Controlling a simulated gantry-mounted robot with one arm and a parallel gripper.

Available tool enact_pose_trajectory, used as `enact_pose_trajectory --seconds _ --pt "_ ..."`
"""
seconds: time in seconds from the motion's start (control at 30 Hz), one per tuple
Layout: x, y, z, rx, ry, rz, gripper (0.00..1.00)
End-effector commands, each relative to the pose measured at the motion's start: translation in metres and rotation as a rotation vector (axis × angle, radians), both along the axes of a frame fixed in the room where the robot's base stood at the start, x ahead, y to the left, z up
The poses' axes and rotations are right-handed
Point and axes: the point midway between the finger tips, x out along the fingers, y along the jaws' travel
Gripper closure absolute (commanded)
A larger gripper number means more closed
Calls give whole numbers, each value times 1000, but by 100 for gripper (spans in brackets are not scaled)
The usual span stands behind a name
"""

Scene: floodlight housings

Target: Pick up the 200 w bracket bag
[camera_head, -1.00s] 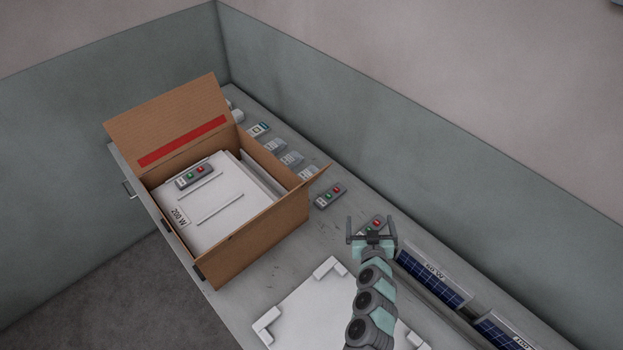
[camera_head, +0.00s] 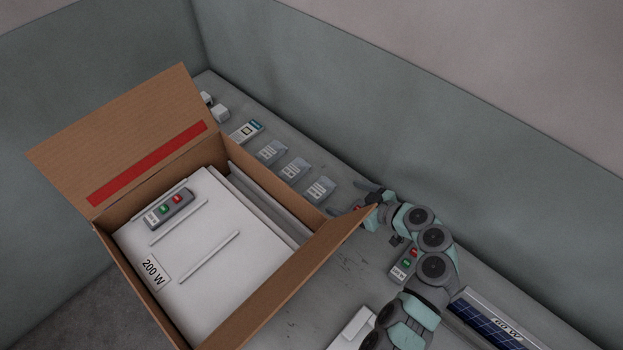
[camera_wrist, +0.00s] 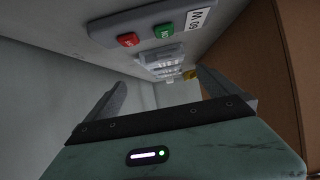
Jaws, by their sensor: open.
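Three small grey translucent bags with white labels lie in a row on the bench behind the open carton: a far one (camera_head: 271,152), a middle one (camera_head: 294,169) and a near one (camera_head: 320,190). Their print is too small to read, so I cannot tell which is the 200 W bracket bag. My gripper (camera_head: 347,197) is open and empty, just right of the near bag and apart from it. In the wrist view, the fingers (camera_wrist: 160,85) are spread, and the bags (camera_wrist: 163,62) appear small beyond them.
The open carton (camera_head: 265,308) holds a white panel marked 200 W, with a remote (camera_head: 168,209) on it; its right flap rises near my gripper. A remote (camera_wrist: 145,25) is close in the wrist view. Another (camera_head: 405,264) lies by my arm. The wall runs behind the bags.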

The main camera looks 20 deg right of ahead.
Motion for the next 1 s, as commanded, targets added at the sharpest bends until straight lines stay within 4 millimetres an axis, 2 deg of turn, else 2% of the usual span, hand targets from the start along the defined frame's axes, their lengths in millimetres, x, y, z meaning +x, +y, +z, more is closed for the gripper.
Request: enact_pose_trajectory --seconds 0.33,0.57,0.9,1.0 --pt "36 20 -22 4 2 -1 0" --pt "48 28 -27 2 1 1 0" --pt "79 46 -42 1 1 -2 0" --pt "82 48 -45 1 3 -1 0"
